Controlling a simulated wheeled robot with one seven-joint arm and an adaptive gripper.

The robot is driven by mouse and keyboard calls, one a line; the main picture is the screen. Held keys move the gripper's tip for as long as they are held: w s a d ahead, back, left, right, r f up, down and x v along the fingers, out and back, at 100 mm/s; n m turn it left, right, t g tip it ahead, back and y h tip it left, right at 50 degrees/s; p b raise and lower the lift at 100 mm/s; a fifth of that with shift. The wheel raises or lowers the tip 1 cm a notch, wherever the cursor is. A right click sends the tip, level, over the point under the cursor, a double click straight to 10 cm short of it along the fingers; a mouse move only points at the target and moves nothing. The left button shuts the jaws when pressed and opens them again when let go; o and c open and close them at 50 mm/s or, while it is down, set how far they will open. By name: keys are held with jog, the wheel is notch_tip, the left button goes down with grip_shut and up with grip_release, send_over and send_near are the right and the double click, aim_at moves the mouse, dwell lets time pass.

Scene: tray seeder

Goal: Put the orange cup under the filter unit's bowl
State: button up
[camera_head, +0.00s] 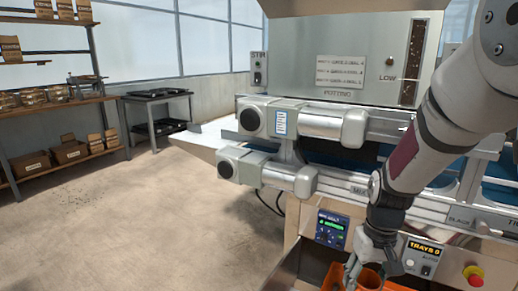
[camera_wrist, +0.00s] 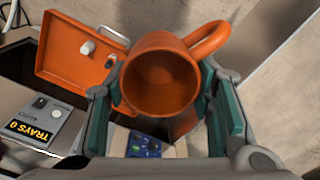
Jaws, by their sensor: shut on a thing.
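The orange cup (camera_wrist: 160,84) is between the teal-padded fingers of my gripper (camera_wrist: 163,95) in the wrist view. The gripper is shut on it. The cup's mouth faces the wrist camera, its inside looks empty, and its handle (camera_wrist: 212,40) points to the upper right. In the head view my gripper (camera_head: 362,268) is low at the bottom edge, in front of the machine's control panels. Orange parts show around it there, cut off by the frame, and I cannot tell which is the cup. I cannot make out the filter unit or its bowl in either view.
The TRAYS panel (camera_head: 424,257) and a red stop button (camera_head: 473,275) are right of my gripper. A blue display panel (camera_head: 331,229) is left. Open floor (camera_head: 120,220) lies further left.

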jog(key=s+a+r, duration=0.1)
jog(key=a+r, duration=0.3)
jog(key=a, duration=0.1)
notch_tip(320, 180, up, 16)
jog(key=s+p, duration=0.2)
jog(key=p, duration=2.5)
jog(key=shift+s, duration=0.3)
jog(key=shift+f, duration=0.1)
